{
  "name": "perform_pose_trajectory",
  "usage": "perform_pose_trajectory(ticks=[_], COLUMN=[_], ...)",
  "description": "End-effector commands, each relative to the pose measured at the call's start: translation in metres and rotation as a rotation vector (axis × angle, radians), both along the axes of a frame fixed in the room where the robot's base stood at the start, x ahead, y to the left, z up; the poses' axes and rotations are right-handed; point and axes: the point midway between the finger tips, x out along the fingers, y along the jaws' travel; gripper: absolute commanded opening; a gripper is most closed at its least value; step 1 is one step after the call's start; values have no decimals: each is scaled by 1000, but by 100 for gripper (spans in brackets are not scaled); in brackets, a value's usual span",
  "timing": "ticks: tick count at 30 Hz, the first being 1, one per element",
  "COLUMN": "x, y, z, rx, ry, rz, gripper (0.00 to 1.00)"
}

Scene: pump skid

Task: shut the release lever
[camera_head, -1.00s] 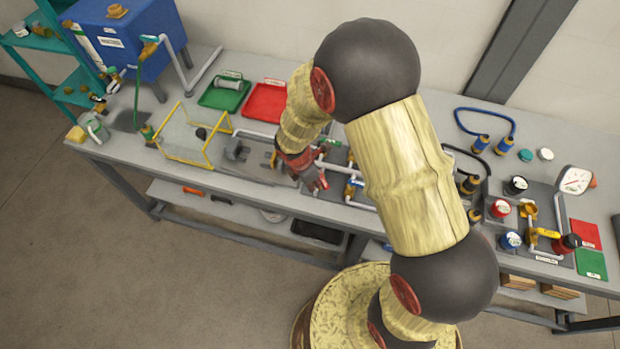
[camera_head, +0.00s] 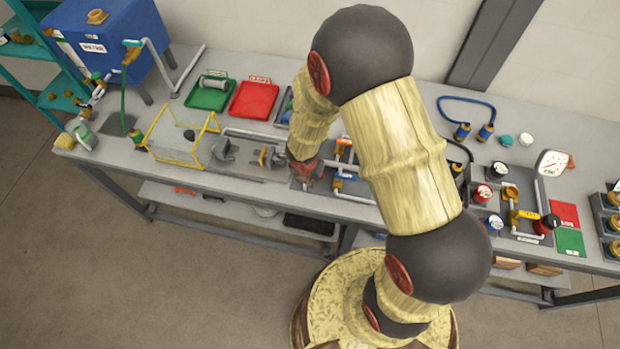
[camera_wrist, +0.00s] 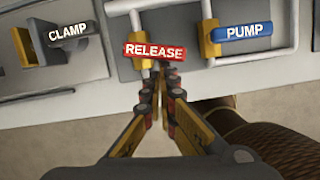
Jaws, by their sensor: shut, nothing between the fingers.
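The release lever is a red handle labelled RELEASE (camera_wrist: 155,51) on a yellow valve body, seen in the wrist view. It lies roughly crosswise to its white pipe, slightly tilted. My gripper (camera_wrist: 156,82) is shut and empty, with its fingertips just below the red handle in the picture. I cannot tell whether they touch it. In the head view my gripper (camera_head: 308,182) is at the front of the bench, and I cannot make out the release lever apart from it.
The blue PUMP lever (camera_wrist: 242,32) is close on the right of the release lever. The black CLAMP lever (camera_wrist: 68,33) is on the left. White pipes run around the valves. A yellow-framed clear box (camera_head: 180,140) stands farther left on the bench.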

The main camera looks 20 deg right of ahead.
Motion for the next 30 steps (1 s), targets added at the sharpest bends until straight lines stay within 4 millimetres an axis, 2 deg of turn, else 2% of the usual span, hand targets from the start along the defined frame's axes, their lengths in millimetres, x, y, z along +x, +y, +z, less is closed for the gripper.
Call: perform_pose_trajectory(ticks=[15, 25, 30], x=[17, 18, 16], y=[0, 1, 11], z=[1, 1, 1], rx=[0, 1, 0], ry=[-1, -4, -3], rz=[-2, -1, -3], gripper=[0, 0, 0])
